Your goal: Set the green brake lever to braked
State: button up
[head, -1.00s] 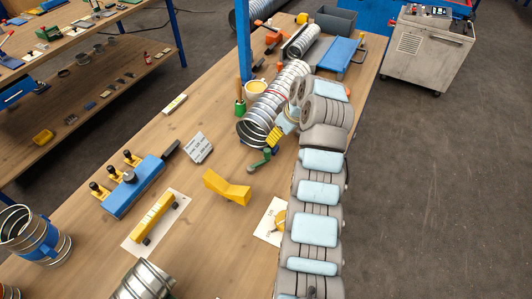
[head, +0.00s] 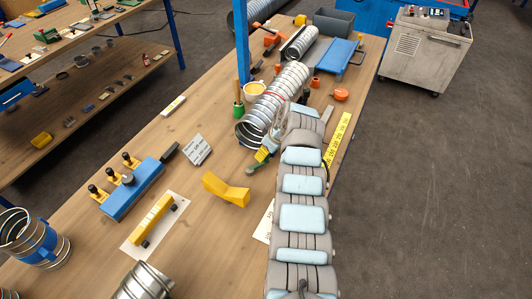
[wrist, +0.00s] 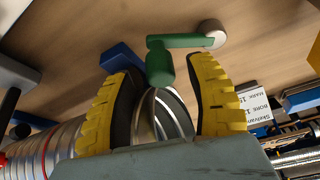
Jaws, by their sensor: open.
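The green brake lever (head: 252,168) sits on the bench near the open end of the spiral duct (head: 270,105), partly hidden by my gripper (head: 263,154) in the head view. In the wrist view the green lever (wrist: 160,64) shows a rounded green body and an arm reaching right to a pale grey knob (wrist: 212,34). My gripper (wrist: 163,72) is open. Its two yellow ridged fingers stand either side of the green body, with nothing clearly gripped. I cannot tell whether the fingers touch it. The duct's metal rings show behind and between the fingers.
A yellow V-shaped block (head: 226,190) lies left of my arm. A green cup (head: 239,108) stands beside the duct. Bare bench lies between the card and the lever.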

jog(key=shift+a+f, duration=0.15)
jog(key=shift+f, duration=0.3)
jog(key=shift+w+f, duration=0.1)
grip_shut()
